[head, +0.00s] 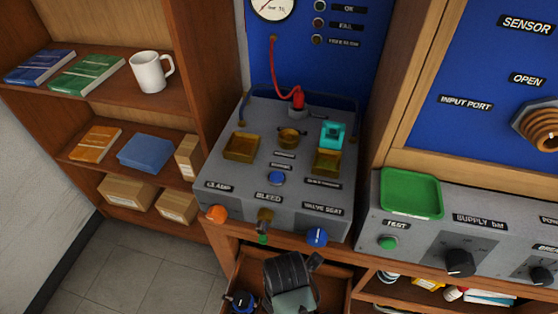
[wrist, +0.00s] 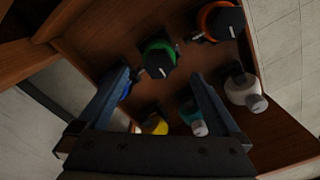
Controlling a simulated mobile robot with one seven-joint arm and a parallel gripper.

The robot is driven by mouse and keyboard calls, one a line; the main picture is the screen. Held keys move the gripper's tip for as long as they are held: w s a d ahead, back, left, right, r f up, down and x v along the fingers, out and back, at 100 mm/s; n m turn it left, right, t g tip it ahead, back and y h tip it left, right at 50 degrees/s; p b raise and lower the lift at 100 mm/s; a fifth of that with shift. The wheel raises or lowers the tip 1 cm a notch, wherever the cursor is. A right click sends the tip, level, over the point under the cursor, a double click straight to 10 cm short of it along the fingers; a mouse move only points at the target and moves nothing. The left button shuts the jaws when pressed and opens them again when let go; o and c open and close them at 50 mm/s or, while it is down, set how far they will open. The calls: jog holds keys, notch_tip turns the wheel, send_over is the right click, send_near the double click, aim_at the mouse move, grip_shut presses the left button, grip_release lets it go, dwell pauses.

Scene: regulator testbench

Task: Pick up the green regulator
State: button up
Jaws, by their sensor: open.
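The green regulator (wrist: 158,57), a green ring with a dark block on top, sits in an open wooden drawer in the wrist view. My gripper (wrist: 161,77) is open and empty, its fingers pointing down into the drawer. The green regulator shows just beyond and between the fingertips; I cannot tell how far below them it is. In the head view my gripper (head: 290,285) covers most of the drawer, and the green regulator is hidden there.
Other regulators share the drawer: orange (wrist: 220,20), white (wrist: 243,90), teal (wrist: 192,116), yellow (wrist: 153,123) and blue, partly behind the left finger. The grey testbench (head: 225,175) stands above the drawer (head: 343,290). A green tray (head: 411,193) lies on the right-hand console.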

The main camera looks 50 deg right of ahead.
notch_tip(320, 180, down, 8)
jog(key=shift+d+f+b, duration=0.1)
jog(key=shift+f+b, duration=0.1)
jog(key=shift+b, duration=0.4)
grip_shut()
